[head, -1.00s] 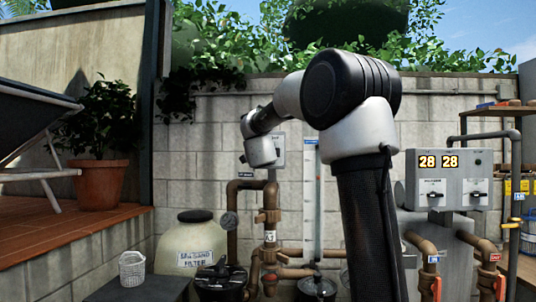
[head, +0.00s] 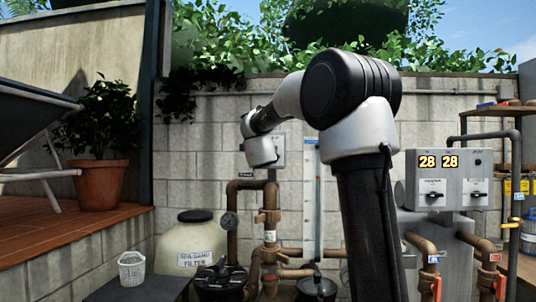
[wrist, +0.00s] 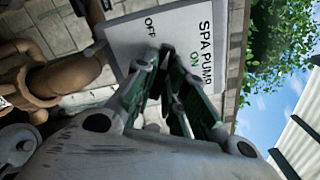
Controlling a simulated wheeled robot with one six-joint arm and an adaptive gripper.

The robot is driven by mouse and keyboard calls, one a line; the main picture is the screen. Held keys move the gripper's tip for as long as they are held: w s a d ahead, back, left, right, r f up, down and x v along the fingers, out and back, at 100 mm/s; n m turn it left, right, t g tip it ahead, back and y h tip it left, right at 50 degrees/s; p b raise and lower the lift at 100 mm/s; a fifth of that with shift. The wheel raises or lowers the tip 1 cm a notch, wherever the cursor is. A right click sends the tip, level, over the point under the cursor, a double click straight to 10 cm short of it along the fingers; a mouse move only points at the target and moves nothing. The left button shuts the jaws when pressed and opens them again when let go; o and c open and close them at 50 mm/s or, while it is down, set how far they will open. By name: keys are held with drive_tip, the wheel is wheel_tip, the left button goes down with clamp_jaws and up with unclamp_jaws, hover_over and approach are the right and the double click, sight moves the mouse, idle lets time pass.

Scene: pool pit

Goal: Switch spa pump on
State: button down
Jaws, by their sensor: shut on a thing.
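The pale spa pump switch box (wrist: 180,30) fills the upper middle of the wrist view, turned sideways, with SPA PUMP, OFF and ON printed on its face. In the head view the box (head: 280,152) is on the block wall, partly behind my wrist. My gripper (wrist: 168,62) is at the face of the box, with its fingers closed together on the small dark switch lever (wrist: 168,50), between the OFF and ON labels. The fingers cover most of the lever, so I cannot tell which position it is in. In the head view my wrist hides the fingers.
Brown pipes (head: 232,205) with a gauge run below the box, beside the sand filter (head: 195,240). A grey control box (head: 447,180) reading 28 28 stands at the right. A potted plant (head: 100,185) and lounger are on the left deck.

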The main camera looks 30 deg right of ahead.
drive_tip(key=m, duration=1.2)
drive_tip(key=shift+f+m, duration=0.1)
drive_tip(key=shift+m, duration=0.2)
drive_tip(key=c, duration=1.4)
unclamp_jaws()
drive_tip(key=shift+o, duration=0.2)
drive_tip(key=v, duration=0.7)
